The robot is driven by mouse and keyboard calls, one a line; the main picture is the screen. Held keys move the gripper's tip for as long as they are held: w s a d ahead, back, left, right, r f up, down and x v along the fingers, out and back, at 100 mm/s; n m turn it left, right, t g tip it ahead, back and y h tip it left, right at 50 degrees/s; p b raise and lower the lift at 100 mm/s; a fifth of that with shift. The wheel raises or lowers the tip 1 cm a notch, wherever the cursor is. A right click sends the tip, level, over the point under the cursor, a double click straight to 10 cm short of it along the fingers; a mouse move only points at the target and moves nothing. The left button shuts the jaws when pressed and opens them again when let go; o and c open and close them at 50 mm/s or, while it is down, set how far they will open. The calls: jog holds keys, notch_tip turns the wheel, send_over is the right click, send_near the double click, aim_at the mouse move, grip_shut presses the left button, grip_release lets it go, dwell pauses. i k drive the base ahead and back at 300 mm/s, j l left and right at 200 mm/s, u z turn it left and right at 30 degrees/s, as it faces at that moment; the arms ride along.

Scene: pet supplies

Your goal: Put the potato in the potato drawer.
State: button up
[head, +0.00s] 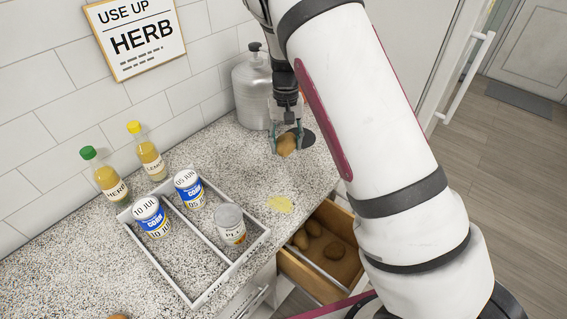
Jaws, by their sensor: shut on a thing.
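A brown potato (287,144) is between the fingertips of my gripper (287,138), which is shut on it. The gripper points down above the far right part of the counter, near the metal canister. I cannot tell whether the potato touches the counter. The open wooden drawer (290,262) is below the counter edge, nearer than the gripper. Several potatoes (335,250) lie in it, beside a divider. My arm hides the drawer's right part. Another brown round thing (118,317) is cut off at the bottom edge of the picture.
A divided white tray (205,293) on the counter holds two blue-and-white cans (150,215) and a grey can (231,224). Two bottles (104,176) stand by the wall. A metal canister (252,92) stands behind the gripper.

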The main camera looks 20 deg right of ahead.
aim_at(339, 272)
jog(key=z, duration=0.6)
jog(key=k+j+z, duration=0.3)
jog(key=k, duration=0.25)
jog(key=k+z, duration=0.3)
jog(key=k, duration=0.25)
